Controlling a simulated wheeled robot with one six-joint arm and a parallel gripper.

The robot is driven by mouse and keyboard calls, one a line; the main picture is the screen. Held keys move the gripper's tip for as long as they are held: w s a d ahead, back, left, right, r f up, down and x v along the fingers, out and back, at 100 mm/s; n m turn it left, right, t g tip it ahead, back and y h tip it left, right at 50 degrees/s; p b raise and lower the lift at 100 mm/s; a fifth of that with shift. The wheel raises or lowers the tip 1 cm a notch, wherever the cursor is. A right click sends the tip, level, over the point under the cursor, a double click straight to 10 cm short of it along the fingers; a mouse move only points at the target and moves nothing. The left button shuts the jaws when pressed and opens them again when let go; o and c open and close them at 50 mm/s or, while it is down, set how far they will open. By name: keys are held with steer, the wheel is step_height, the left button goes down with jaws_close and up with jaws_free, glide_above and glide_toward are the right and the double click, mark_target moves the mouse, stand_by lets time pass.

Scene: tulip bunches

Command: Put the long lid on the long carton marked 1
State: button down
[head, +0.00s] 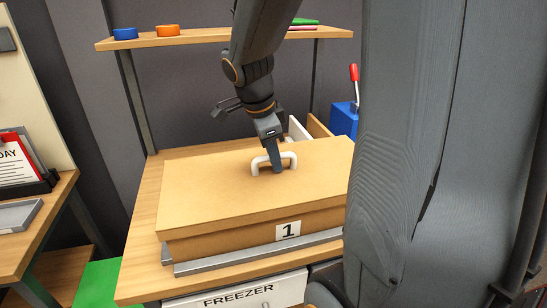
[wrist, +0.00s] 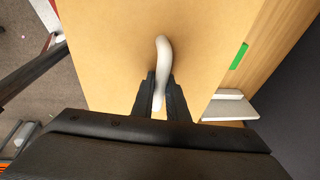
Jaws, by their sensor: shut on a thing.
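The long lid (head: 220,194) is a flat tan board with a white arched handle (head: 258,168) on top. It lies over the long carton (head: 215,244), whose front bears a white label with a black 1 (head: 288,231). I cannot tell whether the lid is fully seated. My gripper (head: 276,165) points down and is shut on the handle. In the wrist view, the fingers (wrist: 161,95) close around the pale handle (wrist: 163,55) above the tan lid (wrist: 110,40). My arm hides the right end of the lid and carton in the head view.
A blue box with a red-handled lever (head: 345,118) stands behind right. A shelf (head: 190,40) with tape rolls is above. A drawer front marked FREEZER (head: 238,292) is below.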

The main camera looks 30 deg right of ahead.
mark_target(268, 175)
steer(key=c, duration=1.7)
jaws_free()
steer(key=shift+o, duration=0.2)
steer(key=b+v, duration=0.1)
steer(key=v, duration=0.7)
steer(key=shift+f, duration=0.1)
